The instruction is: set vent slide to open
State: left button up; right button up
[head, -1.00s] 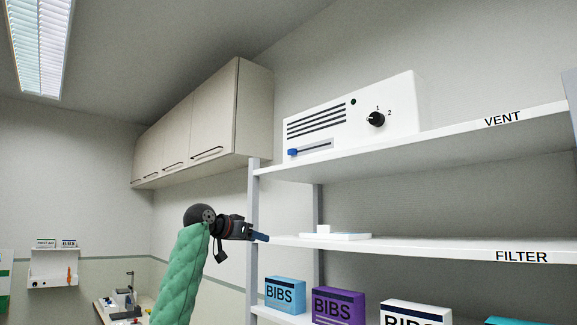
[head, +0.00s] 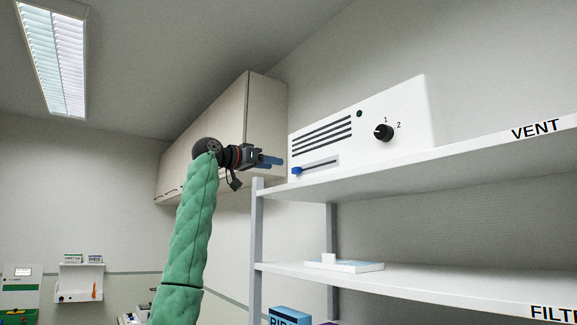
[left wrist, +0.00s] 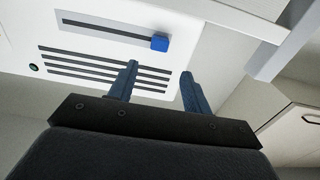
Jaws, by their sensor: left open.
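The white vent unit (head: 405,100) stands on the top shelf, with slats, a black knob (head: 383,132) and a slide slot (head: 322,166) on its front. The blue slide handle (head: 297,170) sits at the left end of the slot in the head view. In the left wrist view the blue handle (left wrist: 159,43) is at the right end of the slot (left wrist: 95,27). My left gripper (head: 279,162) is just left of the handle in the head view, its blue fingers apart. In the left wrist view the open, empty fingers (left wrist: 160,82) point toward the handle without touching it. My right gripper does not show.
The top shelf (head: 430,155) carries a VENT label, and its grey post (head: 257,235) stands below my left gripper. A lower shelf (head: 400,285) holds a small white item (head: 344,265). Wall cabinets (head: 225,120) hang behind my left arm.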

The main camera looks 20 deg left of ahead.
aim_at(294, 168)
pick_arm(q)
jog(key=p+x, duration=0.1)
jog(key=x, duration=0.2)
jog(key=shift+w+d, duration=0.15)
jog(key=shift+d, duration=0.3)
jog(key=p+x, duration=0.2)
jog(key=shift+w+d, duration=0.15)
jog(key=shift+w, duration=0.2)
jog(key=shift+w+p, duration=0.25)
jog(key=shift+p, duration=0.15)
jog(key=shift+w+d+f, duration=0.25)
jog(key=shift+w+d, duration=0.05)
jog(key=shift+d, duration=0.1)
grip_shut()
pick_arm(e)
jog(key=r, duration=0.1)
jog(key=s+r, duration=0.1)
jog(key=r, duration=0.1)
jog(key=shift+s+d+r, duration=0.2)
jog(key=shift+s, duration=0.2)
